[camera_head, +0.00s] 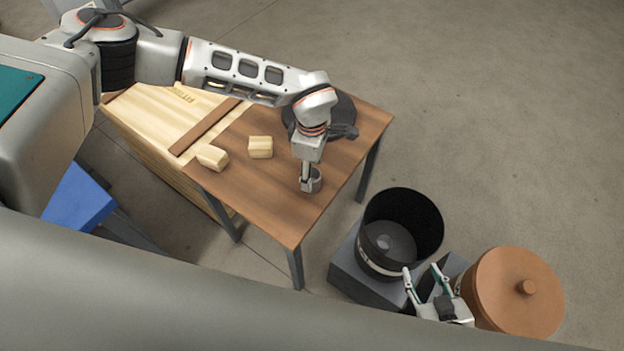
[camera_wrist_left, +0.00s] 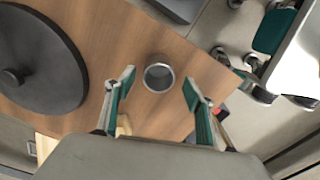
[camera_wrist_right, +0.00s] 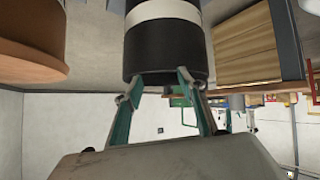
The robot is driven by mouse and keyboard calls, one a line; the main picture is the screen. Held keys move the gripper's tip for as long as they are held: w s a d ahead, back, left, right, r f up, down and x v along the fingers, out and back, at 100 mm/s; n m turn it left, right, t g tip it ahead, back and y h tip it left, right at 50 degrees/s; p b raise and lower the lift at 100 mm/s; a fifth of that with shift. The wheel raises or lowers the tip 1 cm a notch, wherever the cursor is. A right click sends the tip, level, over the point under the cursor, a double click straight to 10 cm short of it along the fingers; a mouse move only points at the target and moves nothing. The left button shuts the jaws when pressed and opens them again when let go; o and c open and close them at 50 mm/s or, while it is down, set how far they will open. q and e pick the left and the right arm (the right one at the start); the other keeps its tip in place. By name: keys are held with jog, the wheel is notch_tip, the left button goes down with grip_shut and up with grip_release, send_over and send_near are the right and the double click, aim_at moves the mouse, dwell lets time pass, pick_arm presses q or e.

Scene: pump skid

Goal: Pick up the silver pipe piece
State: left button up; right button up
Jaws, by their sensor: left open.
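The silver pipe piece (camera_head: 312,184) is a short, hollow grey ring standing on the brown wooden table (camera_head: 290,220). My left gripper (camera_head: 308,170) is over it, pointing down, and partly covers it in the head view. In the left wrist view the pipe piece (camera_wrist_left: 159,76) shows its open round end between the two spread fingers of my left gripper (camera_wrist_left: 158,80), with a visible gap on each side. My right gripper (camera_head: 424,270) is open and empty beside the black bucket (camera_head: 400,222); its spread fingers also show in the right wrist view (camera_wrist_right: 160,80).
A dark round lid with a knob (camera_wrist_left: 40,70) lies on the table near the pipe piece. Two pale wooden blocks, one nearer (camera_head: 260,147) and one further left (camera_head: 212,157), lie left of my left gripper. A lidded copper-brown pot (camera_head: 520,290) stands right of my right gripper.

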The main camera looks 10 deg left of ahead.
pick_arm(q)
notch_tip(320, 180, down, 4)
jog(key=shift+a+r, duration=0.1)
jog(key=shift+w, duration=0.1)
jog(key=c, duration=1.2)
jog(key=shift+c, duration=0.4)
jog(key=shift+r, duration=0.1)
pick_arm(e)
jog(key=shift+f, duration=0.2)
pick_arm(q)
notch_tip(320, 180, up, 12)
jog(key=p, duration=0.1)
notch_tip(320, 180, up, 7)
send_over(312, 177)
jog(key=s, duration=0.2)
jog(key=shift+s+d+r+p, duration=0.1)
jog(key=shift+d+r+p, duration=0.1)
jog(key=shift+r+p, duration=0.2)
pick_arm(e)
jog(key=shift+a+r, duration=0.25)
jog(key=shift+r, duration=0.55)
pick_arm(q)
jog(key=shift+f, duration=0.1)
pick_arm(e)
jog(key=shift+w+r, duration=0.1)
